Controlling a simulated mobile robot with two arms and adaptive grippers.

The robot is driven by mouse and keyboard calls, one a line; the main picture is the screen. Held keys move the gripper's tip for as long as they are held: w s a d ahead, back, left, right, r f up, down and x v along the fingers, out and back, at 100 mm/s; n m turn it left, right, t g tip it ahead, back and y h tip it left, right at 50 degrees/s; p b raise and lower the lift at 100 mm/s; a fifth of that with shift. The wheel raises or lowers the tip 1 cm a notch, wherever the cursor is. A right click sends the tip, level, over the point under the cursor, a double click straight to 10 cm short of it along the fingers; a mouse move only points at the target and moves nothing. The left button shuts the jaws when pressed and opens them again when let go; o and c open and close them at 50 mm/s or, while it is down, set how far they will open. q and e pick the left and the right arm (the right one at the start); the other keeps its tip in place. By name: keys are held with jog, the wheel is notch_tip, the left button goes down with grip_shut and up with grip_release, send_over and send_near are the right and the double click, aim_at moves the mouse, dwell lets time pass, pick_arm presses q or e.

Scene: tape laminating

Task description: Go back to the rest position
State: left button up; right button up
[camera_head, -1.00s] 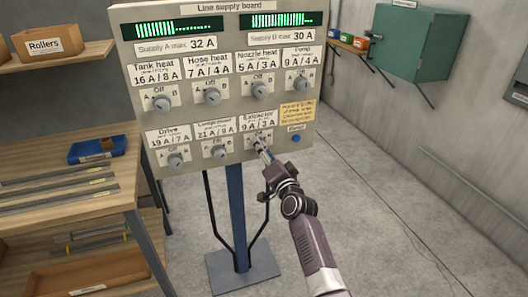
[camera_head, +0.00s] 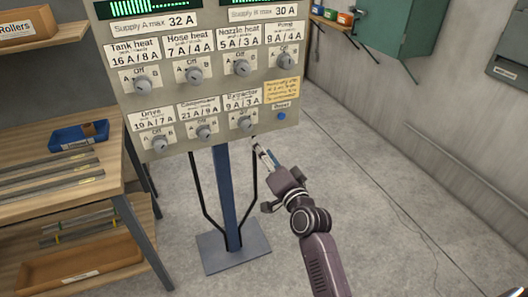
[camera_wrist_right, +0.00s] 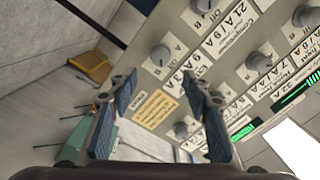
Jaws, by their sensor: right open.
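My right gripper (camera_head: 263,157) is in front of the lower right part of the line supply board (camera_head: 215,105), just below the Extractor knob (camera_head: 246,123). In the right wrist view my right gripper (camera_wrist_right: 160,118) shows two blue-padded fingers spread apart with nothing between them. The board's knobs and a yellow note (camera_wrist_right: 157,105) lie beyond the fingers. The fingers appear clear of the knobs.
A wooden workbench (camera_head: 105,185) with metal strips and a blue tray (camera_head: 80,136) stands at the left. The board stands on a blue post (camera_head: 228,195) with a floor plate. A green cabinet (camera_head: 390,28) hangs on the back wall. The floor at right is open.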

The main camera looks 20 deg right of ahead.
dwell(0.4)
jog(key=s+a+f+n+g, duration=0.1)
jog(key=s+f+n+g, duration=0.15)
jog(key=f, duration=0.85)
jog(key=s+a+f+n+g, duration=0.15)
jog(key=s+f, duration=0.25)
jog(key=f, duration=0.7)
jog(key=s+a+f+n+g, duration=0.1)
jog(key=s+a+f+g, duration=0.15)
jog(key=f, duration=0.85)
jog(key=s+f+n+g, duration=0.3)
jog(key=s+f+g, duration=0.2)
jog(key=s+f, duration=1.3)
jog(key=s+d+f+n+g, duration=0.1)
jog(key=s+f+g, duration=0.1)
jog(key=s, duration=0.8)
jog(key=s+d+f+n+g, duration=0.1)
jog(key=s+f, duration=0.4)
jog(key=s, duration=0.5)
jog(key=s+d+f+n+g+h, duration=0.1)
jog(key=s+d+f+n+g, duration=0.1)
jog(key=s, duration=0.8)
notch_tip(320, 180, down, 2)
jog(key=shift+s+d+f+n+g, duration=0.2)
jog(key=shift+d+n+g, duration=0.15)
jog(key=shift+d, duration=0.25)
jog(key=shift+w, duration=0.1)
